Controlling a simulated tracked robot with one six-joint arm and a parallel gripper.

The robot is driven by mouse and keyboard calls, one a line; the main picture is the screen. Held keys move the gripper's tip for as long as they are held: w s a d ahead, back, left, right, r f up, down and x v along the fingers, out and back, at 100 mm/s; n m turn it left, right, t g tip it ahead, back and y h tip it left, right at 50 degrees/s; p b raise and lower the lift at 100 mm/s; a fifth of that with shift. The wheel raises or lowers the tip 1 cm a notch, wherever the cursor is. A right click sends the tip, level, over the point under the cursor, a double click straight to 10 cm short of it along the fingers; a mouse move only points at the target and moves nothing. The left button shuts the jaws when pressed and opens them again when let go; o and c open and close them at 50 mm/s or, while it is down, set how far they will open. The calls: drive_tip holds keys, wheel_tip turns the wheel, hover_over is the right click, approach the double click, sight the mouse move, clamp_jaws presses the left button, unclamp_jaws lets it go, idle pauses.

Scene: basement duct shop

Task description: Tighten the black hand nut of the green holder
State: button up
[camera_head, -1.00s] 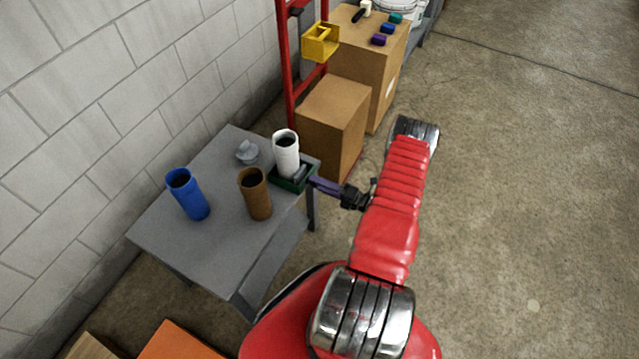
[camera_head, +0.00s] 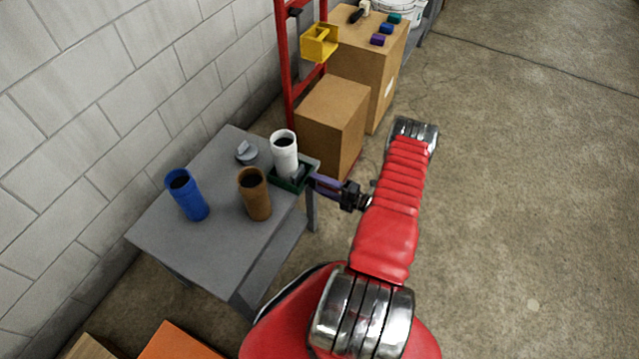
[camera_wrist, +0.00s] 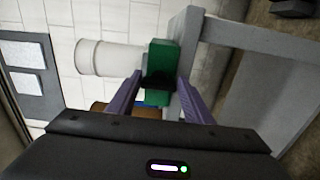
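The green holder (camera_head: 291,185) is at the right edge of the grey table, with a white tube (camera_head: 285,152) upright in it. In the wrist view, the green holder (camera_wrist: 162,56) is ahead and the white tube (camera_wrist: 108,59) lies sideways to its left. The black hand nut (camera_wrist: 158,82) is on the holder's near face. My gripper (camera_wrist: 158,84) has one purple finger on each side of the nut, which fills the space between the fingertips, so it looks shut on the nut. In the head view, my gripper (camera_head: 316,182) reaches the holder from the right.
The grey table (camera_head: 215,245) also carries a blue tube (camera_head: 188,196), a brown tube (camera_head: 254,195) and a small grey piece (camera_head: 246,152). Cardboard boxes (camera_head: 330,115) and a red frame with a yellow bracket (camera_head: 319,42) stand behind. The floor to the right is clear.

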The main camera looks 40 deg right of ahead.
drive_tip(key=o, duration=0.4)
drive_tip(key=shift+s, duration=0.15)
drive_tip(key=v, duration=1.3)
drive_tip(key=shift+s+d, duration=0.15)
drive_tip(key=shift+s, duration=0.1)
drive_tip(key=shift+f, duration=0.1)
